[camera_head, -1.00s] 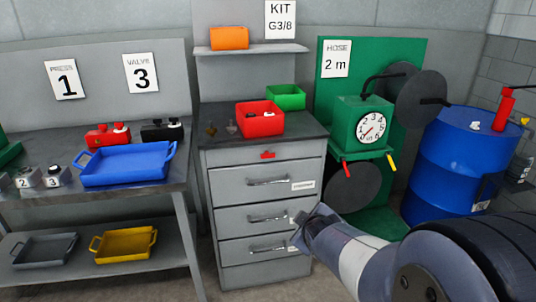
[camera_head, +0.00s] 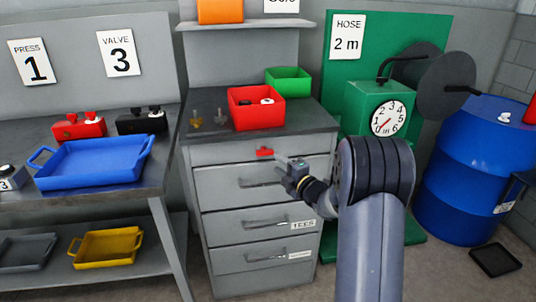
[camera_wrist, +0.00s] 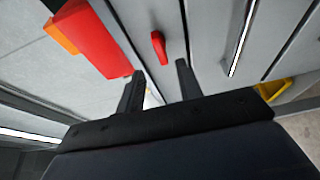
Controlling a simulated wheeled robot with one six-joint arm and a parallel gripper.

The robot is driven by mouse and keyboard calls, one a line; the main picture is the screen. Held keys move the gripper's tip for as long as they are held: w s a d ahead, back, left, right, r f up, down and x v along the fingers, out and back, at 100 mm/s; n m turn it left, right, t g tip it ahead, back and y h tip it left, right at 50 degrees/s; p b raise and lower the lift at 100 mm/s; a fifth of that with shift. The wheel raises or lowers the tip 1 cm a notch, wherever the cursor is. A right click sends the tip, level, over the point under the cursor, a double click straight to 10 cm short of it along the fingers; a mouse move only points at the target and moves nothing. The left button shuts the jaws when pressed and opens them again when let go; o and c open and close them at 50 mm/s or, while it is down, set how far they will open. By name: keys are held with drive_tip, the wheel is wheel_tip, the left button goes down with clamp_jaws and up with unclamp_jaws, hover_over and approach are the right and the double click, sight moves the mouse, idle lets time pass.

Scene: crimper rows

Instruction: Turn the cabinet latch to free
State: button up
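The cabinet latch (camera_head: 264,152) is a small red piece on the front of the grey drawer cabinet (camera_head: 225,160), just below the worktop and above the top drawer. In the head view it lies crosswise. It also shows in the wrist view (camera_wrist: 159,47), beyond and between the two dark fingers. My gripper (camera_head: 284,162) is just right of the latch and in front of the cabinet. In the wrist view the fingers of my gripper (camera_wrist: 158,82) stand apart with nothing between them, not touching the latch.
A red bin (camera_head: 256,118) and a green bin (camera_head: 288,82) stand on the cabinet top. Drawer handles (camera_head: 262,183) stick out below the latch. A bench with a blue tray (camera_head: 95,170) is at left. A green hose stand (camera_head: 375,110) and a blue barrel (camera_head: 470,170) are at right.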

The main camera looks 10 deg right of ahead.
sight(267, 154)
drive_tip(key=x, duration=0.8)
drive_tip(key=shift+p, duration=0.4)
drive_tip(key=shift+c, duration=0.5)
clamp_jaws()
